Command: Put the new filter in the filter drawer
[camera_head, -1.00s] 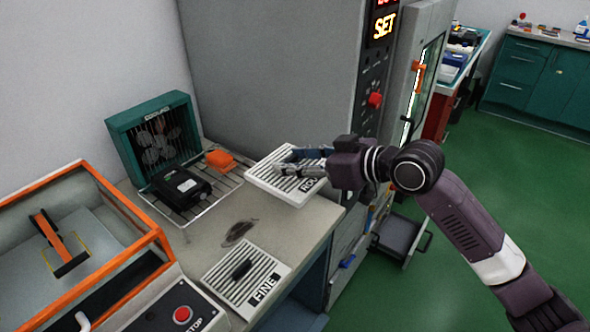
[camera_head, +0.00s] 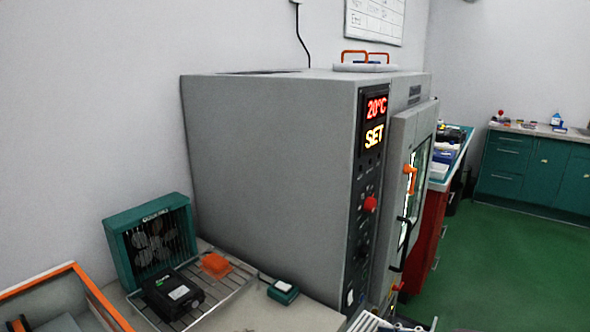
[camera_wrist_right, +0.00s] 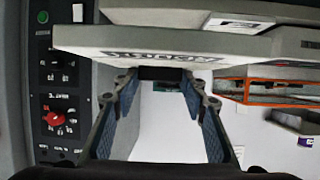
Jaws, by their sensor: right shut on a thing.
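A slatted white piece (camera_head: 366,322), which looks like this filter, just enters the bottom edge of the head view. Another pale panel (camera_wrist_right: 210,17) with a dark label lies behind it at the top of the wrist view. The filter drawer cannot be made out. My left gripper is in neither view.
A large grey chamber (camera_head: 270,180) with a red knob (camera_head: 370,204) and lit display stands mid-view. Green floor lies open at right.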

